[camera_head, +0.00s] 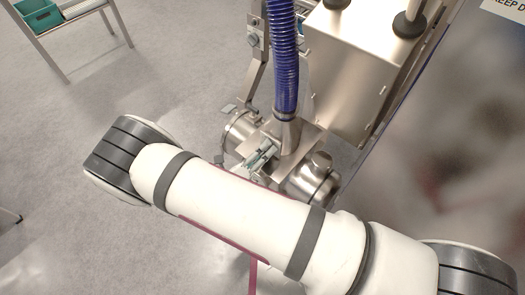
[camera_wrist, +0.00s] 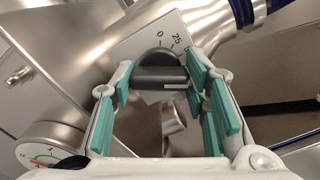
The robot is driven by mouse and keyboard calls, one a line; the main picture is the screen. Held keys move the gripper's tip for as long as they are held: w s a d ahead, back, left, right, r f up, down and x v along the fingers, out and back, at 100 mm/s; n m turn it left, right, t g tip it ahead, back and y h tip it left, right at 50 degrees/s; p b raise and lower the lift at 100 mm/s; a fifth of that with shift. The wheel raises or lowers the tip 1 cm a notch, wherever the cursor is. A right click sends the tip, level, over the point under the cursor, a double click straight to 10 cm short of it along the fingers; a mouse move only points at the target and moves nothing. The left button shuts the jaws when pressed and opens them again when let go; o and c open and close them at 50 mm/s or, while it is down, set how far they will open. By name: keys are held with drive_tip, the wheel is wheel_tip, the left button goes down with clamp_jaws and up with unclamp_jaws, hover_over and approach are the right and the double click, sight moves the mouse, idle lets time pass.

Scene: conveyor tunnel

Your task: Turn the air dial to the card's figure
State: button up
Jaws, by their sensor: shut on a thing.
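The air dial is a dark grey knob (camera_wrist: 158,77) with a pale pointer line, on a light scale plate (camera_wrist: 128,47) in the wrist view. The figures 0 and 25 show at the plate's upper edge; the rest of the scale is hidden. My gripper (camera_wrist: 162,86) has its teal-padded fingers on either side of the knob, shut on it. In the head view my gripper (camera_head: 262,153) is at the metal pipework below the blue hose, and my white arm hides part of it. I cannot make out the card in either view.
A round gauge (camera_wrist: 50,150) with a red and green arc is at lower left in the wrist view. The blue ribbed hose (camera_head: 285,55) rises above the pipework. A steel housing (camera_head: 350,65) stands to the right. A rack with a teal bin (camera_head: 40,14) is far left. The grey floor between is clear.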

drive_tip(key=o, duration=1.2)
drive_tip(key=shift+c, duration=0.2)
